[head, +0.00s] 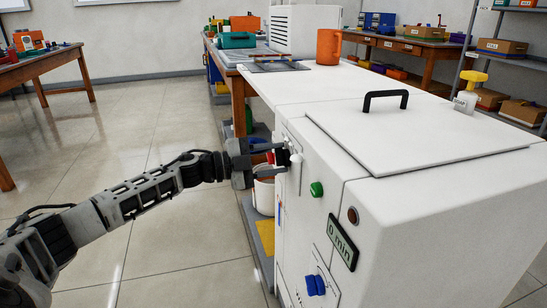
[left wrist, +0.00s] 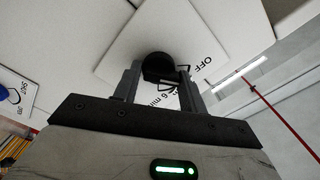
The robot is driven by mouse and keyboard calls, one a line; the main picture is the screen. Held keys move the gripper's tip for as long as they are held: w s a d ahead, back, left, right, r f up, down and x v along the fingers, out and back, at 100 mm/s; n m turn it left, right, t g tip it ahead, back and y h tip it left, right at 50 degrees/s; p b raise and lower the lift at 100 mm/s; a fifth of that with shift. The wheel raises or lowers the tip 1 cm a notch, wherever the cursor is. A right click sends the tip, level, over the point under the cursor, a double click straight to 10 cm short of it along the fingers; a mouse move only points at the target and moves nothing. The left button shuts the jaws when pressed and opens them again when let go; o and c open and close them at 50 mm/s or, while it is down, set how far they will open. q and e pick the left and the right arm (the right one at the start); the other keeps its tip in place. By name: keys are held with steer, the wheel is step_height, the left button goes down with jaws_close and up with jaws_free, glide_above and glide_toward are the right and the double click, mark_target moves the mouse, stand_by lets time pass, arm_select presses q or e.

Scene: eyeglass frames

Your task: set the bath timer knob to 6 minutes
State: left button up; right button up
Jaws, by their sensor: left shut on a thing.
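The dark round timer knob (left wrist: 158,66) sits on a white label plate (left wrist: 205,48) in the left wrist view. The plate's readable marks are "OFF" and "6 min". My left gripper (head: 286,157) is at the front panel of the white bath machine (head: 335,185); in the wrist view its fingers (left wrist: 158,84) are shut on the knob, one on each side. The knob's pointer cannot be made out. The display (head: 342,242) on the machine reads "0 min". My right gripper is not in view.
On the same front are a green button (head: 316,189), a dark red lamp (head: 352,215) and a blue knob (head: 315,284). The lid has a black handle (head: 385,98). An orange mug (head: 329,46) stands behind on the white top. Open floor lies to the left.

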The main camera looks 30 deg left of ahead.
arm_select(q)
steer(key=m, duration=0.5)
steer(key=shift+a+r+m+b, duration=0.1)
steer(key=shift+r+m+b, duration=0.1)
steer(key=shift+m+b, duration=0.65)
steer(key=shift+m, duration=0.75)
steer(key=m+b, duration=0.2)
steer(key=m, duration=0.1)
steer(key=shift+f+m, duration=0.1)
steer(key=shift+m, duration=0.2)
steer(key=shift+m+b, duration=0.4)
steer(key=shift+m, duration=0.4)
steer(key=shift+s+m+b, duration=0.1)
steer(key=shift+m+b, duration=0.5)
steer(key=shift+m, duration=0.4)
steer(key=shift+d+m, duration=0.2)
steer(key=shift+m, duration=0.1)
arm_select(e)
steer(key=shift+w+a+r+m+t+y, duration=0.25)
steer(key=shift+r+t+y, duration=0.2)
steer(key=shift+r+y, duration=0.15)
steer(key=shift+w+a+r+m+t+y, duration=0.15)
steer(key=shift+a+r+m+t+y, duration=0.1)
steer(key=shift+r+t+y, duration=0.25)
